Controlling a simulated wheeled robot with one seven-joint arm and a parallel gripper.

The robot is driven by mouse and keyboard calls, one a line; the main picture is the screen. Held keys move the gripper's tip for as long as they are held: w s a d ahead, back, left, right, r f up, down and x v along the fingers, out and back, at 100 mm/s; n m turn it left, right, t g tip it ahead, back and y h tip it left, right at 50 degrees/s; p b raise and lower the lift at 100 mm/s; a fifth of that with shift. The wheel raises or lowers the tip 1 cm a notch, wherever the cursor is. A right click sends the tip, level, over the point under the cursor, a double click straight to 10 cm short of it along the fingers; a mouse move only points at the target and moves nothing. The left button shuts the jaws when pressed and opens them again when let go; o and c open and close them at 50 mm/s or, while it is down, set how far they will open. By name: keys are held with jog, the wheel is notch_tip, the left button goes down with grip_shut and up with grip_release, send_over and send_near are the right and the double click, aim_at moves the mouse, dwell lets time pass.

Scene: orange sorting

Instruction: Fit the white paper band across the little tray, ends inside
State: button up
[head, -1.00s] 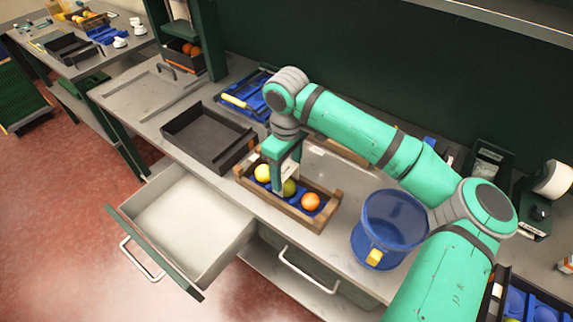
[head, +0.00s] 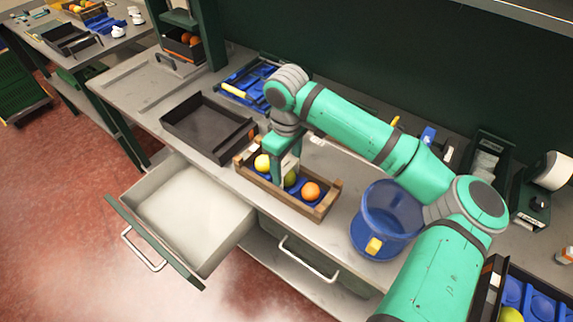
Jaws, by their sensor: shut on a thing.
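The little tray (head: 322,208) is a wooden crate with a blue insert on the bench, right of centre in the head view. It holds a yellow fruit (head: 262,162), a green one (head: 290,179) and an orange one (head: 310,191) in a row. My gripper (head: 284,180) points down over the tray's middle, between the yellow and green fruit. It is shut on a pale strip, seemingly the white paper band (head: 291,160). My gripper and wrist hide much of the strip, so I cannot tell where its ends sit.
A blue bucket (head: 387,222) stands close right of the tray. A dark empty tray (head: 208,127) lies to the left. An open drawer (head: 190,215) juts out in front. A blue rack (head: 250,85) is behind.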

jog(key=shift+f, duration=0.6)
dwell(0.6)
jog(key=o, duration=1.5)
jog(key=shift+r, duration=4)
